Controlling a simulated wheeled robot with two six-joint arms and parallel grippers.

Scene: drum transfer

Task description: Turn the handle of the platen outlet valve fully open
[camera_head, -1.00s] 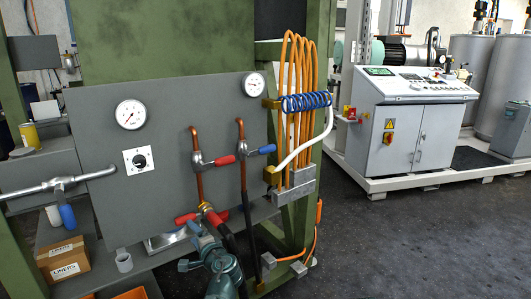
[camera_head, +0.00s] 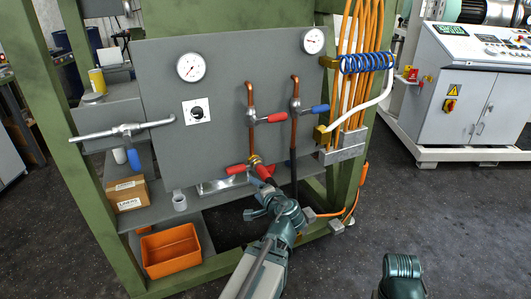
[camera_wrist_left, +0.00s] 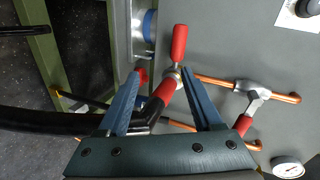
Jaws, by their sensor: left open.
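The grey panel carries a lower valve with a red handle (camera_head: 237,169) at the foot of a copper pipe; in the left wrist view this red handle (camera_wrist_left: 178,45) stands upright beside the metal hub. A red part (camera_wrist_left: 162,95) with a black hose runs between the fingers. My left gripper (camera_head: 264,190) is open close below this valve; its blue fingers (camera_wrist_left: 163,85) are spread on either side of the red part, contact unclear. Above are a red-lever valve (camera_head: 272,117) and a blue-lever valve (camera_head: 318,109). No label shows which is the platen outlet valve.
A grey pipe valve with a blue handle (camera_head: 133,158) is at left. Orange hoses (camera_head: 362,60) hang right of the panel. Floor at right is open.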

